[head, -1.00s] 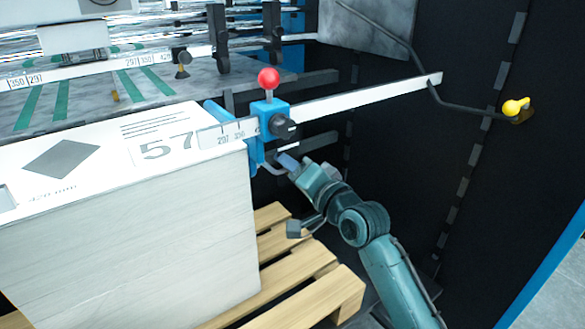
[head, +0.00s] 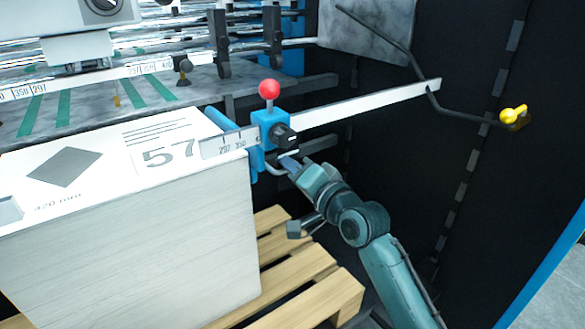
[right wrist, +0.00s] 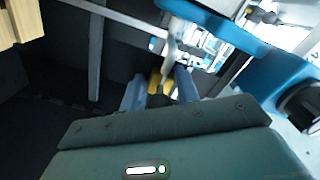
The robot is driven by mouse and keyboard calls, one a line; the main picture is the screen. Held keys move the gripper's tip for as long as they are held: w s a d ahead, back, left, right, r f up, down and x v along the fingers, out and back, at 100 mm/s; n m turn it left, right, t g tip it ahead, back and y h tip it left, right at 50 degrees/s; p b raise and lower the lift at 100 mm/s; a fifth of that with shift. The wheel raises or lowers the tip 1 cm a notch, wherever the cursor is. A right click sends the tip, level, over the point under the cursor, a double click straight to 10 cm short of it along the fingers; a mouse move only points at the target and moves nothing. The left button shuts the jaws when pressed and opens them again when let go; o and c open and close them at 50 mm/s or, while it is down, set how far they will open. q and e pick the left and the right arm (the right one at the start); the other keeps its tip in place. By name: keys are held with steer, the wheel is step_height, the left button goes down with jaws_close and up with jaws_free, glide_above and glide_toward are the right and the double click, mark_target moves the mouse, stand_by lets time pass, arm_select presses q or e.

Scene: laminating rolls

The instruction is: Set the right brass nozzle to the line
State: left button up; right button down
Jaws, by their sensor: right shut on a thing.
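A small brass nozzle (head: 117,101) hangs below the upper scale bar (head: 100,77) at the left in the head view. I cannot tell whether it is the right one, and no second one shows clearly. My right gripper (head: 284,164) is just below the blue side guide (head: 269,128), well away from that nozzle. In the right wrist view the handle (right wrist: 172,48) comes down between the fingers (right wrist: 160,88). The line cannot be made out. My left gripper is out of view.
A tall paper stack (head: 130,240) marked 57 stands on a wooden pallet (head: 310,285) left of my arm. The guide, with a red ball knob (head: 269,89) and black knob (head: 284,137), sits on a lower scale bar (head: 365,101).

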step_height(320, 180, up, 3)
steer(key=shift+r+p, duration=0.1)
steer(key=shift+p, duration=0.75)
steer(key=c, duration=1.3)
jaws_free()
steer(key=shift+f, duration=0.2)
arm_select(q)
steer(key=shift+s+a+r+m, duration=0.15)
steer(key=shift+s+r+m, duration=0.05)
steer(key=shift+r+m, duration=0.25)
arm_select(e)
steer(key=shift+s+d, duration=0.1)
steer(key=shift+s, duration=0.05)
arm_select(q)
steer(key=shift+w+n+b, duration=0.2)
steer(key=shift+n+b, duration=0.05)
steer(key=shift+b, duration=0.3)
arm_select(e)
steer(key=v, duration=1.2)
steer(key=shift+s+d, duration=0.2)
steer(key=shift+s, duration=0.15)
